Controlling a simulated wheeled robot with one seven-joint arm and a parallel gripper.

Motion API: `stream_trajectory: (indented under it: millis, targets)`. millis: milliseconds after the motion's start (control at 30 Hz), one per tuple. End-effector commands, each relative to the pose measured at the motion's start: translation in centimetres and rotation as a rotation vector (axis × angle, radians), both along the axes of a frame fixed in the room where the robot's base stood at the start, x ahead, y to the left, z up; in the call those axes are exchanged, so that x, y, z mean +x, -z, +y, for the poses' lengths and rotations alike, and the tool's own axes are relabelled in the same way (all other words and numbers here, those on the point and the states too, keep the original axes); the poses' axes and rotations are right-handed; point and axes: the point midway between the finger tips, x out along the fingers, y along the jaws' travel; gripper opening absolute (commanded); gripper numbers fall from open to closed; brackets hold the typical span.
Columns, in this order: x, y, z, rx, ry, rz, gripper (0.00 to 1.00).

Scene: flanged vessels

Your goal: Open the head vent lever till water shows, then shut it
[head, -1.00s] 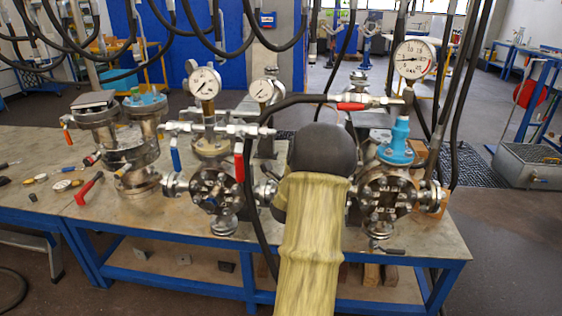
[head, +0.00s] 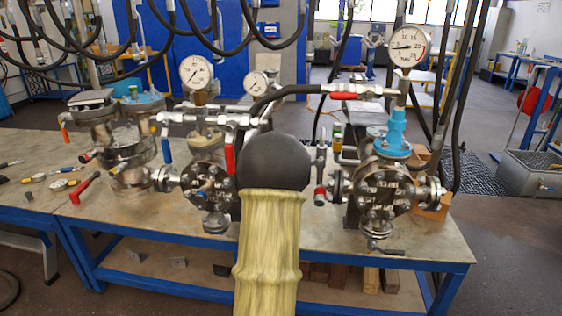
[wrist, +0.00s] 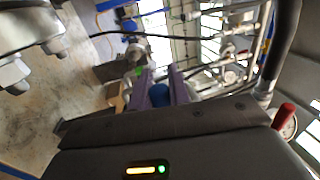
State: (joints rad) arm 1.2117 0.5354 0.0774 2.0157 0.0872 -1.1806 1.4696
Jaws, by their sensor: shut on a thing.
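My gripper (wrist: 159,88) shows in the wrist view as two purple fingers, close together on a blue piece (wrist: 160,96). The frames do not clearly show whether that piece is the head vent lever. In the head view my arm hides the gripper. The right vessel (head: 383,200) has a blue neck and a gauge (head: 408,46) on top. A red lever (head: 343,96) lies along the valve at the hose end beside that gauge. On the left vessel (head: 208,185), a red lever (head: 230,148) and a blue lever (head: 166,150) hang down. I see no water.
A small red-handled valve (head: 320,190) stands between the vessels. A black hose (head: 290,92) arches over my arm. Loose tools and a red handle (head: 84,187) lie on the bench at left. Bolted flange parts (wrist: 30,40) show close at the wrist view's upper left.

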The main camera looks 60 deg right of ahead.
Motion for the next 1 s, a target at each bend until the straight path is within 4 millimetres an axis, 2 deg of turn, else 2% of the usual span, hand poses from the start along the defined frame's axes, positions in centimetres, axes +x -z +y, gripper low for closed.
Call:
stream_trajectory:
  millis: [400,433,500,533,833,1000]
  targets:
    - [-0.4,0.0,-0.2,-0.002,0.007,0.005,0.0]
    - [-0.4,0.0,-0.2,-0.002,0.007,0.005,0.24]
    - [-0.3,0.0,-0.2,-0.002,0.005,0.005,0.38]
    - [-0.3,0.0,-0.2,-0.002,0.005,0.005,0.4]
    - [-0.2,0.1,0.0,-0.001,0.003,0.003,0.4]
    - [-0.5,0.3,1.0,-0.002,0.003,0.003,0.4]
